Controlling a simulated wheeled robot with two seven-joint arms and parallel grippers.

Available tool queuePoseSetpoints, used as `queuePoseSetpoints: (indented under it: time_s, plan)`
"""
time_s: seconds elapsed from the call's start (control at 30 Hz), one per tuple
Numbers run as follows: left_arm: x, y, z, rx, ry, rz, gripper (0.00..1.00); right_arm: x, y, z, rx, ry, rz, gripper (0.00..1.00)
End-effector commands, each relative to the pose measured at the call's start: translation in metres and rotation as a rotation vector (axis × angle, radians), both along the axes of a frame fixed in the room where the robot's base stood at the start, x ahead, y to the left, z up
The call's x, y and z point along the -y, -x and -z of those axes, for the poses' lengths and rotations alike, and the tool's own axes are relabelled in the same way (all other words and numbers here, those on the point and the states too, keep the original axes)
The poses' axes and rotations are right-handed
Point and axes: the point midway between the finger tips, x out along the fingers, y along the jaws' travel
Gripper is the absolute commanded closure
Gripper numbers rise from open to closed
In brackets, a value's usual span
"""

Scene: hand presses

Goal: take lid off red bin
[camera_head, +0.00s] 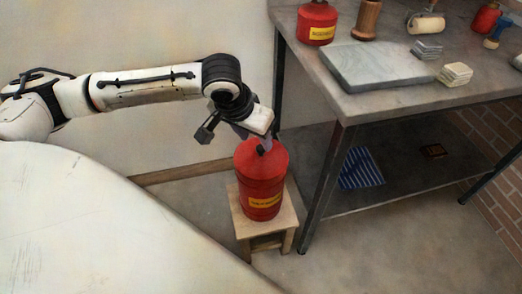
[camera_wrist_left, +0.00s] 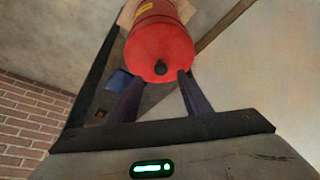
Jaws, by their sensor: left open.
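The red bin (camera_head: 262,190) stands upright on a small wooden stool and has a yellow label. Its red lid (camera_head: 275,158) is on top. The lid's black knob (camera_wrist_left: 161,68) shows in the left wrist view. My left gripper (camera_head: 262,143) is just above the lid, partly hiding the knob in the head view. In the left wrist view its two fingers (camera_wrist_left: 160,80) are apart, with the knob appearing between their tips. I cannot tell whether the fingers touch the lid. My right gripper is not in view.
The wooden stool (camera_head: 242,212) stands beside a metal workbench (camera_head: 380,100). The bench holds a smaller red can (camera_head: 317,24), a stone slab (camera_head: 378,66), a wooden spool (camera_head: 367,20) and stacked tiles (camera_head: 455,74). A striped blue cloth (camera_head: 360,168) lies on its lower shelf.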

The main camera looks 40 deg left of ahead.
Motion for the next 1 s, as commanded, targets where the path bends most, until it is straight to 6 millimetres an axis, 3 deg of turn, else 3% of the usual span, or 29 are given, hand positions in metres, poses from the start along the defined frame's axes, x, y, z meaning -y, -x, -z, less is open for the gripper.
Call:
queuePoseSetpoints:
  time_s: [0.4, 0.73, 0.77, 1.0]
  plan:
    - [-0.003, -0.022, 0.046, 0.000, 0.000, 0.001, 0.56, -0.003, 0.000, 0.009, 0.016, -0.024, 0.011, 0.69]
    - [-0.003, -0.025, 0.052, 0.002, 0.000, 0.002, 0.56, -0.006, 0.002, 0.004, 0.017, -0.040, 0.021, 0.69]
    - [-0.003, -0.025, 0.052, 0.002, 0.000, 0.002, 0.58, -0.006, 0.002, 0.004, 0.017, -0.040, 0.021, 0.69]
    - [-0.004, -0.025, 0.052, 0.002, 0.000, 0.002, 0.98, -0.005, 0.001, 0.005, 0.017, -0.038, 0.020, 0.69]
